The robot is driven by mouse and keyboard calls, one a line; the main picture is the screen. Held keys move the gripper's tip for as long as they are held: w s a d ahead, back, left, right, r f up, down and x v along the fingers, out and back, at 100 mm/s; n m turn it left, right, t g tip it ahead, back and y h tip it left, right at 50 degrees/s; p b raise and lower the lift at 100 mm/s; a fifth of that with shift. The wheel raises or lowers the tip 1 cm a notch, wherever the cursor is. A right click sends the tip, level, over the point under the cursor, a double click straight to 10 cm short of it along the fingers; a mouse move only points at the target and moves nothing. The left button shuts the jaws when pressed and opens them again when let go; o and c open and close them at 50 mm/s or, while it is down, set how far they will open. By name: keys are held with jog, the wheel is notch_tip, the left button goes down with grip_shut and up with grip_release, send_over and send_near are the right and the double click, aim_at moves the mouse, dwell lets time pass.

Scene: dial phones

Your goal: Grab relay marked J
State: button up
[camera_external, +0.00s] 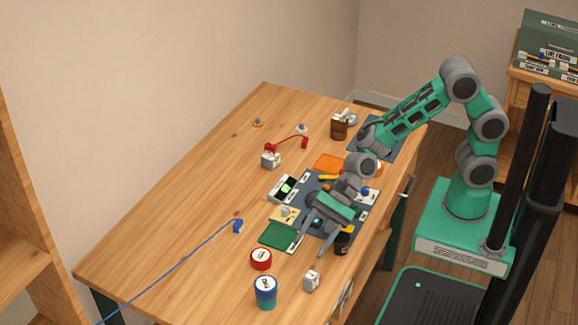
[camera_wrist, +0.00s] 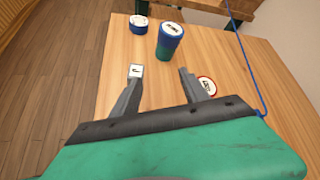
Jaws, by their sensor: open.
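A small white-grey block (camera_external: 311,281) with a dark mark on top stands near the front edge of the table. It also shows in the wrist view (camera_wrist: 136,71), just beyond the left fingertip. Its mark may be a J, but it is too small to read surely. A similar light block (camera_external: 271,161) stands farther back, beside a red cable. My gripper (camera_external: 313,254) is open and empty above the table, and the first block lies past its fingertips. In the wrist view my gripper (camera_wrist: 159,80) has its fingers spread, with bare wood between them.
A blue-green can (camera_external: 265,292) and a red round container (camera_external: 261,259) stand left of the nearer block. A dark cup (camera_external: 342,243) is close beside my gripper. A blue cord (camera_external: 170,272) crosses the left side. Boards and coloured mats (camera_external: 279,236) lie mid-table; the table's left is mostly clear.

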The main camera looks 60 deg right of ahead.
aim_at(307, 283)
jog(key=s+a+m, duration=0.1)
jog(key=a, duration=0.1)
jog(key=s+a+m+y, duration=0.1)
jog(key=a+r+m+g, duration=0.1)
jog(key=a, duration=0.1)
jog(key=shift+s+a+m+y, duration=0.35)
jog(key=shift+s+m+y, duration=0.05)
jog(key=shift+s+a+f+m, duration=0.15)
jog(key=shift+a+m, duration=0.1)
jog(key=shift+m, duration=0.05)
notch_tip(307, 283, down, 7)
jog(key=shift+d+r, duration=0.1)
jog(key=x, duration=0.3)
jog(key=shift+r, duration=0.2)
grip_shut()
